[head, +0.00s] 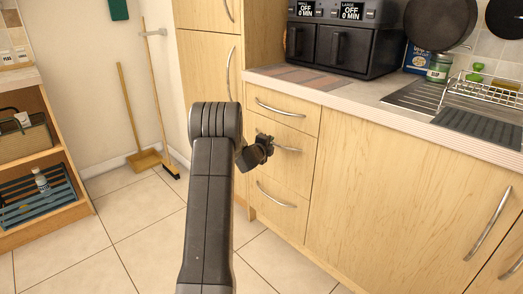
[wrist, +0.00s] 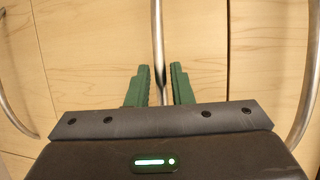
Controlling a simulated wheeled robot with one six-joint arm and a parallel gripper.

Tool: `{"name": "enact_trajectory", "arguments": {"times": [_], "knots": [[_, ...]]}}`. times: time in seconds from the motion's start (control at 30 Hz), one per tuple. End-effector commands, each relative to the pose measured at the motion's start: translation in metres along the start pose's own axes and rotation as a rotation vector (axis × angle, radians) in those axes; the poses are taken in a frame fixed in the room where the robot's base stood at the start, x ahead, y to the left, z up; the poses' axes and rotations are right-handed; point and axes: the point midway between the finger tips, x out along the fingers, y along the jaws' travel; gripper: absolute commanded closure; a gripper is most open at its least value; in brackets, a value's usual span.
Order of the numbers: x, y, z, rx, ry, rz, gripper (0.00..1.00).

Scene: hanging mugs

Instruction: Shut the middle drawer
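The middle drawer (head: 295,165) is a light wood front with a curved metal handle (head: 288,149), between a top drawer (head: 295,117) and a bottom drawer (head: 262,203). Its front looks flush or nearly flush with the others; I cannot tell whether a small gap remains. My gripper (head: 266,143) is at the left part of the middle handle. In the wrist view, my green fingers (wrist: 160,85) are parted on either side of the handle bar (wrist: 158,35), with a gap visible on both sides. My gripper hides part of the middle drawer's left side.
The worktop (head: 350,95) above holds a black double-drawer appliance (head: 340,45). A wide cupboard door (head: 400,190) is to the right and a tall cupboard (head: 208,65) to the left. A broom (head: 160,100) leans on the wall. The tiled floor (head: 130,230) is clear.

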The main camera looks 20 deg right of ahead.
Motion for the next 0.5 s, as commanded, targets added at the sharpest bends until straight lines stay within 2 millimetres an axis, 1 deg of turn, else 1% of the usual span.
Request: {"name": "enact_trajectory", "arguments": {"times": [0.03,0.3,0.5], "knots": [[-0.009,-0.001,0.0,-0.002,-0.001,0.0,0.8],[-0.063,-0.001,0.001,-0.001,-0.002,0.0,0.8],[-0.098,-0.001,0.0,-0.001,-0.001,0.0,0.8]]}}
